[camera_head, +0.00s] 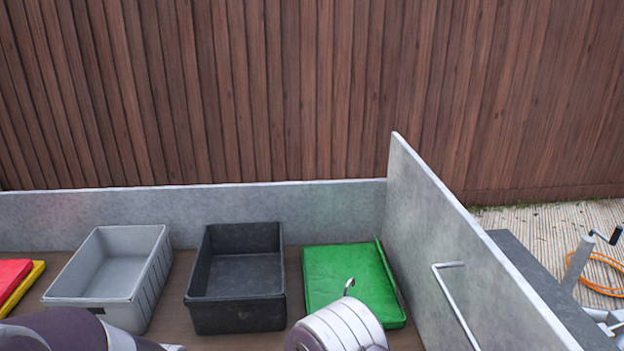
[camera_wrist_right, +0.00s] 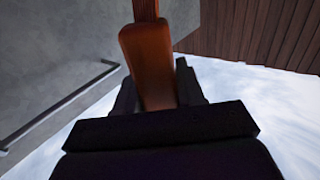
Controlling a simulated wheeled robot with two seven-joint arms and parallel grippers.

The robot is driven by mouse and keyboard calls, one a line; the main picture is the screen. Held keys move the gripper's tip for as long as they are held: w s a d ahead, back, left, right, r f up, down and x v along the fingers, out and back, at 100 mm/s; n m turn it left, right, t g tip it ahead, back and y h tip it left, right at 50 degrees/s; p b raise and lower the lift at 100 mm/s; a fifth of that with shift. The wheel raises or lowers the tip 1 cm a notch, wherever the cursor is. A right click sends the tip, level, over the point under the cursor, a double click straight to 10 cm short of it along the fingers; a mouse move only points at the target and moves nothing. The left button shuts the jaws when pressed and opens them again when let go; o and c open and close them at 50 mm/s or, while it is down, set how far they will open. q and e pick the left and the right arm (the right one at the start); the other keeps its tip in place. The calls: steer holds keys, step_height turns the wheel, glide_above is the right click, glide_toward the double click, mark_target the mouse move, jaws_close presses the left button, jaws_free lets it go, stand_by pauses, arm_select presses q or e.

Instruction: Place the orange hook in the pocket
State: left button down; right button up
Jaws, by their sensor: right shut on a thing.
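My right gripper (camera_wrist_right: 158,105) is shut on the orange hook (camera_wrist_right: 148,55), which looks dark orange in shadow in the right wrist view. Its broad lower part sits between the fingers, and a narrower part runs up out of the top of the picture. A purple arm part of mine shows at the lower left of the head view, but the left gripper is out of the picture. I cannot identify a pocket for certain.
A grey bin (camera_head: 76,288), a black bin (camera_head: 238,316) and a green folded item (camera_head: 345,272) stand in a row on the brown surface. Red and yellow items (camera_head: 14,275) lie at the far left. An upright grey panel (camera_head: 430,220) carries a metal bar handle (camera_head: 458,305).

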steer(key=s+d+n+t+y, duration=0.25)
steer(key=s+d+y, duration=0.25)
steer(key=d, duration=0.6)
steer(key=s+n+y+p, duration=0.1)
steer(key=p, duration=0.3)
steer(key=s+n+y+p, duration=0.2)
steer(key=p, duration=0.3)
steer(key=s+r+n+y+p, duration=0.1)
steer(key=s+p, duration=0.1)
steer(key=p, duration=0.3)
steer(key=shift+a+t+y, duration=0.25)
steer(key=shift+y, duration=0.15)
